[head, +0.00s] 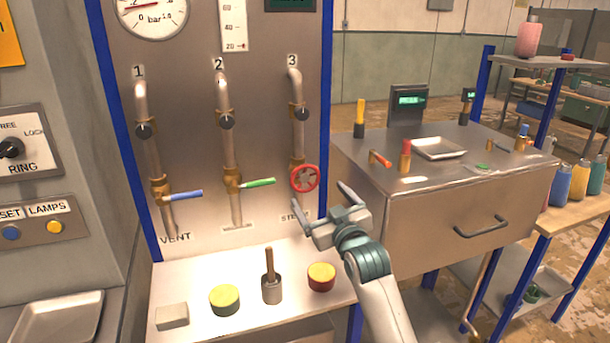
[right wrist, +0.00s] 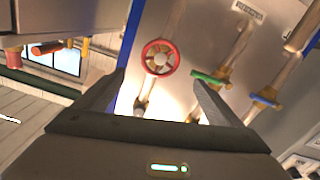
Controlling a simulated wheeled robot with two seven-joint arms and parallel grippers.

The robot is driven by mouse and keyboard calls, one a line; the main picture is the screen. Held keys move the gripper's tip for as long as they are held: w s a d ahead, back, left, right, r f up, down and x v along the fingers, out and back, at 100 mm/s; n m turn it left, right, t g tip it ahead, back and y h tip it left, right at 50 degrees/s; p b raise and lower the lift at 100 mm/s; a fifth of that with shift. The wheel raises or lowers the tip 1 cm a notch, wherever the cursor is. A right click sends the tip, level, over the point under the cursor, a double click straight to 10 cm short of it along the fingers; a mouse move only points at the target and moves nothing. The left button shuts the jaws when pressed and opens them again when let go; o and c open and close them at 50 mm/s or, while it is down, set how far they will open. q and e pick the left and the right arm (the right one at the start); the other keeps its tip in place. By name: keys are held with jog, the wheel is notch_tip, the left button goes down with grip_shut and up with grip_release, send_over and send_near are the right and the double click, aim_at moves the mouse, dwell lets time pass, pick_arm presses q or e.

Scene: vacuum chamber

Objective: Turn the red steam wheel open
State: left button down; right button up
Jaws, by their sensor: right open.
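The red steam wheel (head: 304,178) is a small spoked handwheel on pipe 3, at the right side of the metal panel. It also shows in the right wrist view (right wrist: 159,57), above the gap between my fingers and a little left of its middle. My right gripper (head: 322,198) is open and empty, in front of the panel, just below and to the right of the wheel. It appears apart from the wheel. My left gripper is not in view.
Pipe 1 has a blue lever (head: 183,195) and pipe 2 a green lever (head: 258,183), left of the wheel. A shelf (head: 196,279) below holds a grey block, two round tins (head: 321,277) and a handled pot (head: 271,289). A metal cabinet (head: 450,205) stands right.

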aim_at(305, 177)
jog(key=p+x, duration=0.2)
jog(key=x, duration=1)
jog(key=shift+w+p, duration=0.1)
jog(key=shift+p, duration=0.3)
jog(key=c, duration=1.1)
